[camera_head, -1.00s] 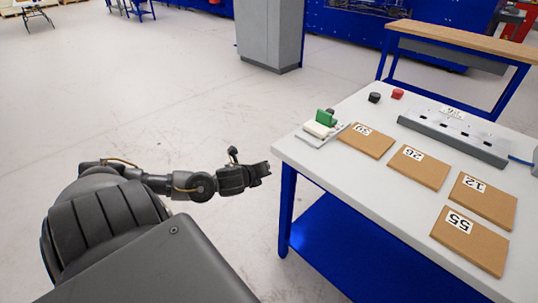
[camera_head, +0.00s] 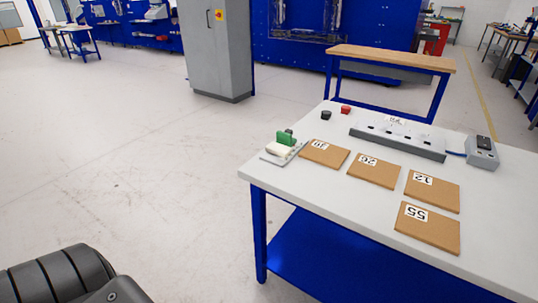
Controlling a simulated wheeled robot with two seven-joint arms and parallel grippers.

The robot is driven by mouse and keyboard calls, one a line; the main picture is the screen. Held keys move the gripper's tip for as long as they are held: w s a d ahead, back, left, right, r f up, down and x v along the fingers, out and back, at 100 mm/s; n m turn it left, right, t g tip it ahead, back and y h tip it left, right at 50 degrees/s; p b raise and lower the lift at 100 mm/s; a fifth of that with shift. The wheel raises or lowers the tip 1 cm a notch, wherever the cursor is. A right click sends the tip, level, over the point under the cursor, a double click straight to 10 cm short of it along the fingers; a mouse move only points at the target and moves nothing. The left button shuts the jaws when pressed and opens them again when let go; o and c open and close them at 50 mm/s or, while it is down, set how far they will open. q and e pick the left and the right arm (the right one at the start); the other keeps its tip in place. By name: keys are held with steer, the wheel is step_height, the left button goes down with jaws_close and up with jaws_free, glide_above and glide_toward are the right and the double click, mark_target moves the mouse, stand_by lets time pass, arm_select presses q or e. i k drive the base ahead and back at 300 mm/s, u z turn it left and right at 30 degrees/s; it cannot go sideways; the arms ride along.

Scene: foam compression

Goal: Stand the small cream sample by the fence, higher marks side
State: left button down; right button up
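A small cream block (camera_head: 279,150) lies on a light grey plate (camera_head: 270,158) at the near left corner of the white table (camera_head: 350,210). A green block (camera_head: 287,138) stands right behind it, with a small dark piece at its back. A long grey bar (camera_head: 398,143) with several dark slots and a label lies across the table's far part. I cannot tell for certain which part is the fence, and no marks are readable on the cream block. Neither of my grippers is in view; only part of my own body shows at lower left.
Several brown numbered boards (camera_head: 432,229) lie flat in front of the bar. A black knob (camera_head: 326,115) and a red knob (camera_head: 346,110) sit at the back left. A grey box (camera_head: 482,151) with a cable stands at right. Open floor lies left of the table.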

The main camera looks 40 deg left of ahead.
mark_target(284, 150)
steer(key=k, duration=0.5)
steer(key=u, duration=1.4)
steer(key=i, duration=1.15)
steer(key=z, duration=1.25)
